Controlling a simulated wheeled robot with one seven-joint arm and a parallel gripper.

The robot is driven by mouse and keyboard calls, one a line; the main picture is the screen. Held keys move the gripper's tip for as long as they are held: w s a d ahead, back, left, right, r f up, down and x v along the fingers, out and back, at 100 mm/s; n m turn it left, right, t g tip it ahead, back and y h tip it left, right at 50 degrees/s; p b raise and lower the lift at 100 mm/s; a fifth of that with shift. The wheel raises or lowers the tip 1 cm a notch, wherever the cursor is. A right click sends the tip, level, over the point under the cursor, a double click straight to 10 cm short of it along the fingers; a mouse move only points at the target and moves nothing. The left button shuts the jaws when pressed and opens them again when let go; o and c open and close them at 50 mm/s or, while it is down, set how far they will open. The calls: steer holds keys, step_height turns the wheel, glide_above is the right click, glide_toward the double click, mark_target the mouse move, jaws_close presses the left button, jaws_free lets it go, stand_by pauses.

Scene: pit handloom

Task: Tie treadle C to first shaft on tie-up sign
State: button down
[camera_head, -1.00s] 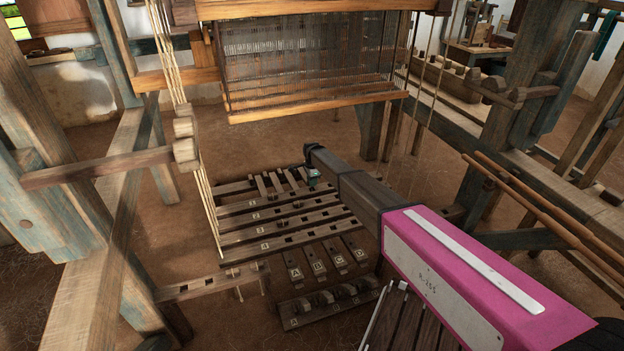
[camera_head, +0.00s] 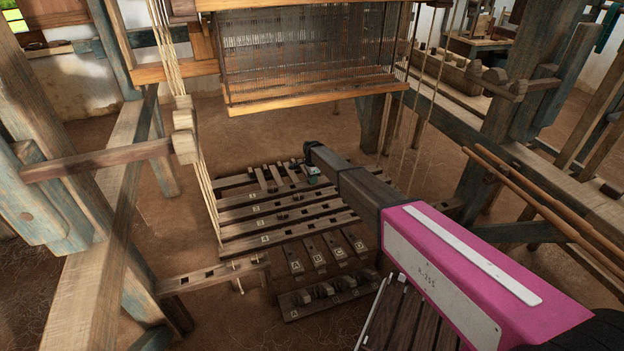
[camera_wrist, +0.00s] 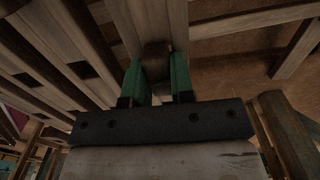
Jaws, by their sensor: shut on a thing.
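Several treadles lie side by side under the loom with letter plates at their near ends; treadle C (camera_head: 335,247) is third from the left. Numbered cross bars (camera_head: 300,225) lie above and behind those ends. I cannot tell whether the piece touches the beam. No tie-up sign is clearly readable.
A labelled rack with several rounded pegs (camera_head: 325,296) sits in front of the treadles. A slotted rail with cords (camera_head: 212,280) is at the left. Cords (camera_head: 208,205) hang beside the bars. Loom posts (camera_head: 475,190) stand at the right. Dirt floor is open at left.

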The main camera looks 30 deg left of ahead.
steer(key=c, duration=0.9)
jaws_free()
